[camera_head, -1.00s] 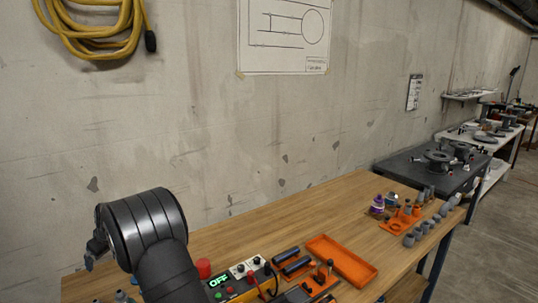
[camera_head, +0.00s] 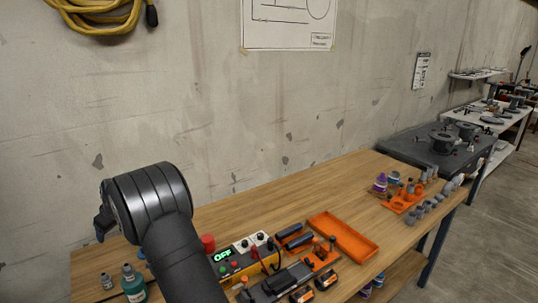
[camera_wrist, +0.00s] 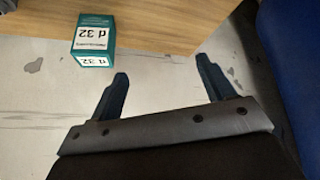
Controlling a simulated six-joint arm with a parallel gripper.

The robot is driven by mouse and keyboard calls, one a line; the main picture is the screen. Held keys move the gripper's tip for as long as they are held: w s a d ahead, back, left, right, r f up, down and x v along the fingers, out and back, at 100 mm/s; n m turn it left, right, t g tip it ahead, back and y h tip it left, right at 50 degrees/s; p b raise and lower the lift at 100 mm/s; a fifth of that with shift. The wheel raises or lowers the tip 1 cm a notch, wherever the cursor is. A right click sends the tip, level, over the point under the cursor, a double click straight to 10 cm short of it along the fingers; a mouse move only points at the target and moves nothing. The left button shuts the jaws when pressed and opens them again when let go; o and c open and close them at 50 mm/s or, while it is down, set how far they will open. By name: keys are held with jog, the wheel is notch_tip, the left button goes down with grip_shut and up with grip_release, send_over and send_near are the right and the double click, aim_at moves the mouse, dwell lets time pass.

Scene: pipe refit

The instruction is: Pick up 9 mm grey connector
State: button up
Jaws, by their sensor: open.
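Several grey pipe fittings (camera_head: 424,209) stand in rows at the right end of the wooden bench, around an orange holder (camera_head: 397,205). They are too small to tell which one is the 9 mm grey connector. My gripper (camera_wrist: 161,66) is open and empty in the wrist view, its two dark fingers spread apart. In the head view my gripper (camera_head: 103,224) is partly hidden at the left end of my arm, far from the fittings. No grey connector shows between the fingers.
An orange tray (camera_head: 372,254) and a control box reading OFF (camera_head: 226,262) sit mid-bench. A green bottle (camera_head: 134,286) stands at the lower left. A teal box marked "d 32" (camera_wrist: 93,38) is ahead of the left finger. Bare wood (camera_head: 300,190) lies along the wall.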

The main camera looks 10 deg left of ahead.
jog(key=shift+c, duration=1.4)
jog(key=m+t, duration=0.1)
jog(key=m, duration=0.3)
send_near(104, 274)
jog(key=x, duration=1.2)
jog(key=shift+f, duration=0.3)
jog(key=c, duration=1.1)
jog(key=shift+r, duration=0.1)
